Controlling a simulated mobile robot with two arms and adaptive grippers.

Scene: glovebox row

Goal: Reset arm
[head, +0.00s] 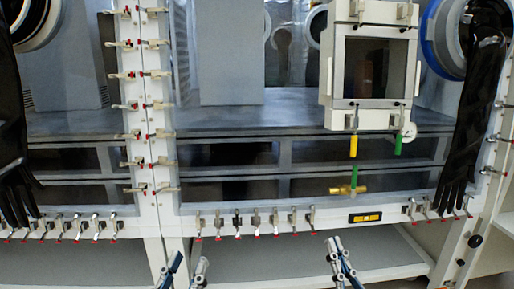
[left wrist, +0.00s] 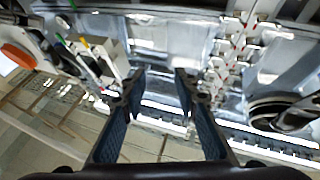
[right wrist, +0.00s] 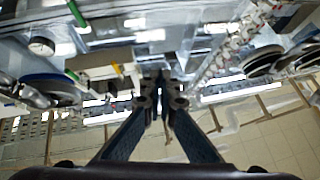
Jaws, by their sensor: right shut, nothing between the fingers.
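My left gripper (head: 184,266) is at the bottom of the head view, in front of the glovebox's lower edge. Its two fingers stand apart with nothing between them; the left wrist view (left wrist: 160,82) shows the gap too. My right gripper (head: 339,254) is to its right at the bottom of the head view. In the right wrist view (right wrist: 161,84) its fingertips are together and hold nothing. Both grippers appear clear of the glovebox. Most of both arms is out of view in the head view.
The glovebox front frame (head: 270,222) with several red-tipped clamps spans the view. Black gloves (head: 474,110) hang at both sides. A white framed hatch (head: 374,70) has a yellow handle, a green handle and a gauge. A brass valve (head: 349,189) sits below. A grey shelf (head: 390,250) lies underneath.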

